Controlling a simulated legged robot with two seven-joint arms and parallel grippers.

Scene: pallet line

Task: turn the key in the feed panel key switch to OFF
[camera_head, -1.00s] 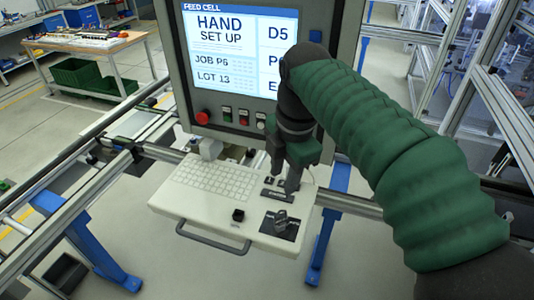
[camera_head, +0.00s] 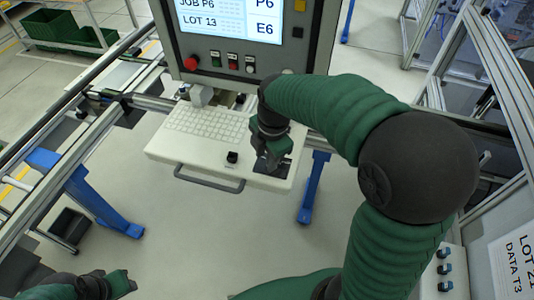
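The white keyboard shelf (camera_head: 160,148) of the feed panel sticks out below the screen housing. A dark switch plate (camera_head: 286,171) lies at its front right corner. My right gripper (camera_head: 267,168) points down over this plate, its fingertips at the switch. The gripper hides most of the switch, so the key and its position cannot be made out. Whether the fingers are closed on the key is not clear. My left gripper (camera_head: 126,284) is low at the bottom left, far from the panel, and its opening cannot be told.
A black knob (camera_head: 232,157) stands on the shelf just left of my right gripper. A red button (camera_head: 190,62) and other buttons line the housing (camera_head: 270,55) above. A handle (camera_head: 208,183) runs along the shelf's front. Frame rails (camera_head: 60,110) flank the left side.

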